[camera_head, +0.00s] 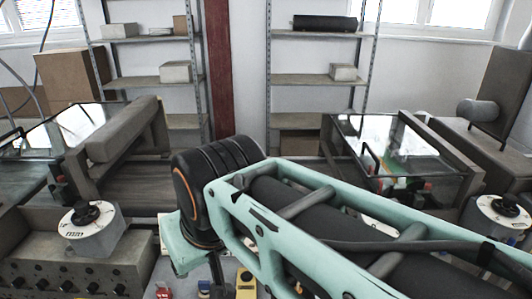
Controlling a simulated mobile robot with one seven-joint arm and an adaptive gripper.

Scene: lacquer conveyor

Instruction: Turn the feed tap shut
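I cannot tell for sure which thing is the feed tap. A black knob (85,212) sits on a white dial on top of a grey box at the left. A similar knob (505,204) on a white dial stands at the right edge. A small red part (163,293) and a yellow part (245,284) show low in the middle, cut by the bottom edge. My arm reaches from the lower right to the middle and bends down there. My gripper and its fingertips do not show.
A glass-topped unit (408,147) stands at the right and another (78,122) at the left, with a thick grey beam (125,130) beside it. Black knobs line a grey panel (60,277) at the lower left. Shelves (315,80) stand behind. My arm hides much of the lower middle.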

